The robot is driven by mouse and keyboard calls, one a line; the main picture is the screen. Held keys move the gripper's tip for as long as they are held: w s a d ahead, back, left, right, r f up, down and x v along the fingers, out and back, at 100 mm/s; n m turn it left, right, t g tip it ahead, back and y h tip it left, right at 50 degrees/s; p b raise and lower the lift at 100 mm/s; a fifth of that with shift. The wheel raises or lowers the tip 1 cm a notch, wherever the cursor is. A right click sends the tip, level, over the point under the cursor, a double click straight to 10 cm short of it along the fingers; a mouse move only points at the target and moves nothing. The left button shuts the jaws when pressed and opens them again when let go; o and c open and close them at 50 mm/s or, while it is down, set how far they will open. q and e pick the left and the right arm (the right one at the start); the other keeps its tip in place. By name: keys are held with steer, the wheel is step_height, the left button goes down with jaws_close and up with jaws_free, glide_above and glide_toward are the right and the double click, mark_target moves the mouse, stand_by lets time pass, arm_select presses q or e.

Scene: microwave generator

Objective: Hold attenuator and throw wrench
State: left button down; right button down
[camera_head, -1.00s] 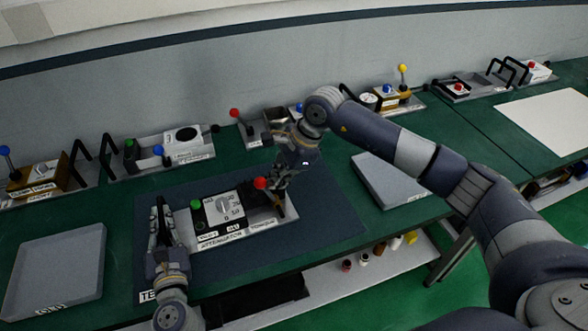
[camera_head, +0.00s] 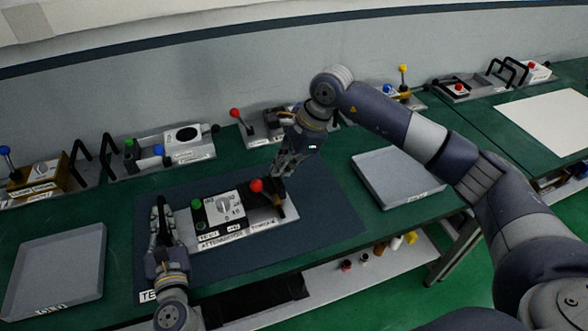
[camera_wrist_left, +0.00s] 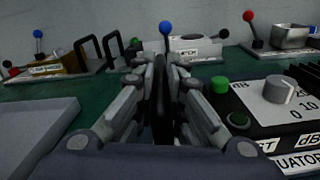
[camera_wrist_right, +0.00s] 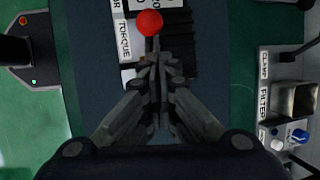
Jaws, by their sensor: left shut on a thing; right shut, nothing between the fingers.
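The attenuator (camera_head: 222,209) lies on a dark mat, with a white dial face, a green knob and a black handle at its left end. It also shows at the right of the left wrist view (camera_wrist_left: 280,95). The wrench lever shows as a red ball (camera_head: 256,186) at the attenuator's right, by the TORQUE label; the ball also shows in the right wrist view (camera_wrist_right: 150,22). My left gripper (camera_head: 160,208) is shut on the black handle (camera_wrist_left: 158,88). My right gripper (camera_head: 279,172) is shut and empty beside the red ball; I cannot tell whether they touch.
A grey tray (camera_head: 18,305) stands at the left and another tray (camera_head: 433,191) at the right of the mat. Several other units, such as the blue-knobbed one (camera_head: 188,152), line the back. Bottles (camera_head: 378,248) stand on a shelf below.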

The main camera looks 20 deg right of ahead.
arm_select(q)
steer(key=shift+s+f, duration=0.1)
steer(key=shift+f, duration=0.25)
arm_select(e)
steer(key=shift+r, duration=0.1)
steer(key=v, duration=0.8)
steer(key=shift+s, duration=0.15)
arm_select(q)
steer(key=c, duration=1.7)
jaws_free()
steer(key=shift+o, duration=0.6)
arm_select(e)
steer(key=shift+d, duration=0.15)
arm_select(q)
steer(key=shift+a, duration=0.1)
